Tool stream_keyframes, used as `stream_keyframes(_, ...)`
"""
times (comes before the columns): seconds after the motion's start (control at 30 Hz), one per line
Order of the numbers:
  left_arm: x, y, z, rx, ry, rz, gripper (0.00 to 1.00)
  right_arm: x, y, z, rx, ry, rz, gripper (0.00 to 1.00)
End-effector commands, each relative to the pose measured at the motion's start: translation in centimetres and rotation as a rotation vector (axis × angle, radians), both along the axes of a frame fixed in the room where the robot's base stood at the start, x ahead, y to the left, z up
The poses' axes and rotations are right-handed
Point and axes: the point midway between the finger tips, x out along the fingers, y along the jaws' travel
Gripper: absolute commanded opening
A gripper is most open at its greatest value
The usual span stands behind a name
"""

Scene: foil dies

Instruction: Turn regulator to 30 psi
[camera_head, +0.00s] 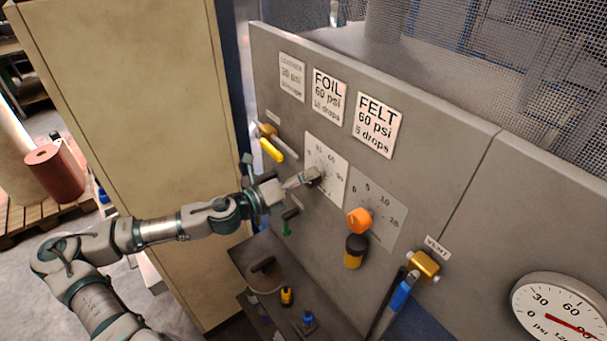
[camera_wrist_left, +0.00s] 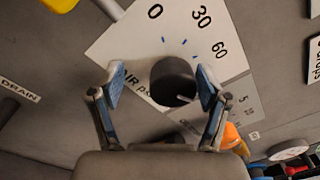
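The regulator is a dark round knob (camera_wrist_left: 172,82) on a white dial plate (camera_wrist_left: 112,48) marked 0, 30 and 60 with blue ticks. In the head view the knob (camera_head: 315,175) and its plate (camera_head: 335,159) are on the grey panel. My left gripper (camera_head: 301,180) is at the knob. In the left wrist view its two blue-padded fingers (camera_wrist_left: 161,84) are open on either side of the knob. The left finger stands apart from it; the right finger is close, and I cannot tell if it touches. The knob's setting is unclear. My right gripper is not in view.
An orange knob (camera_head: 359,220) is just right of the regulator. A yellow-handled valve (camera_head: 271,149) is up to its left. A blue-handled vent valve (camera_head: 423,266) and a round gauge (camera_head: 558,310) with a red needle are to the right. A tan cabinet (camera_head: 130,120) stands left.

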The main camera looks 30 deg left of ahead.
Motion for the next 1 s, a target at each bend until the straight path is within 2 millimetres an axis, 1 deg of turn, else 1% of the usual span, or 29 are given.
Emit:
stream_keyframes(0.13, -0.28, -0.36, -0.22, 0.006, 0.006, 0.003, 0.74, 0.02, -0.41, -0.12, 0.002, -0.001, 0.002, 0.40)
stream_keyframes(0.17, -0.33, -0.44, -0.20, 0.007, 0.006, 0.003, 0.67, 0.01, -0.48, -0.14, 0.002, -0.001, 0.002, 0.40)
stream_keyframes(0.2, -0.39, -0.50, -0.19, 0.007, 0.006, 0.003, 0.57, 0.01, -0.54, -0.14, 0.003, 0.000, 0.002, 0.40)
stream_keyframes(0.27, -0.40, -0.53, -0.17, 0.008, 0.006, 0.002, 0.42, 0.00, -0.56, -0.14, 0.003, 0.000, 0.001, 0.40)
stream_keyframes(0.3, -0.37, -0.49, -0.18, 0.007, 0.006, 0.003, 0.32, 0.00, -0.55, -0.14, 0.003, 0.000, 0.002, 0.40)
stream_keyframes(0.37, -0.30, -0.38, -0.17, 0.006, 0.005, 0.002, 0.17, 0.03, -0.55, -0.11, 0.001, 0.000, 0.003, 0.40)
stream_keyframes(0.4, -0.23, -0.32, -0.16, 0.005, 0.005, 0.000, 0.15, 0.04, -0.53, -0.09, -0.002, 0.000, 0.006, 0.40)
stream_keyframes(0.6, -0.04, -0.04, -0.11, -0.001, 0.003, 0.000, 0.15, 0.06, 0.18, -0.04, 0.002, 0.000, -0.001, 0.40)
stream_keyframes(1.0, 0.12, 0.24, 0.02, 0.000, 0.001, 0.008, 0.14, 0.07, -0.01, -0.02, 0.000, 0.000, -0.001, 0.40)
